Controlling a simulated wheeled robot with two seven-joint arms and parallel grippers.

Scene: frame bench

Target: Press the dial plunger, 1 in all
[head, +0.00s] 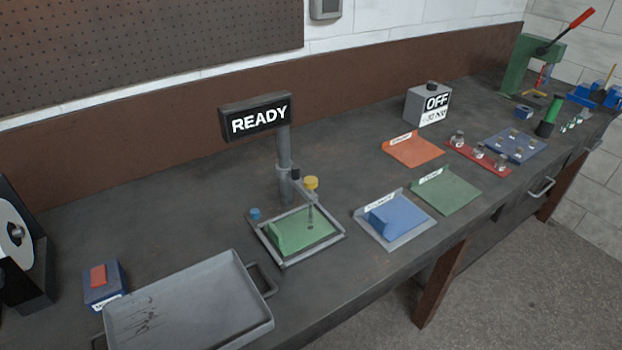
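The dial plunger appears to be the thin upright rod with a yellow cap (311,183), held out from a grey post (284,165). Its lower end comes down over a green block (304,231) in a grey-framed fixture (284,262). Whether the tip touches the block is too small to tell. A black sign (256,117) on the post reads READY. A small blue knob (254,213) sits at the fixture's back left corner. Neither of my grippers is in view.
A grey metal tray (200,299) and a blue box with a red switch (104,283) lie left of the fixture. Blue (395,220), green (447,191) and orange (412,149) trays lie right. A grey box (428,105) reads OFF. Bench behind the fixture is clear.

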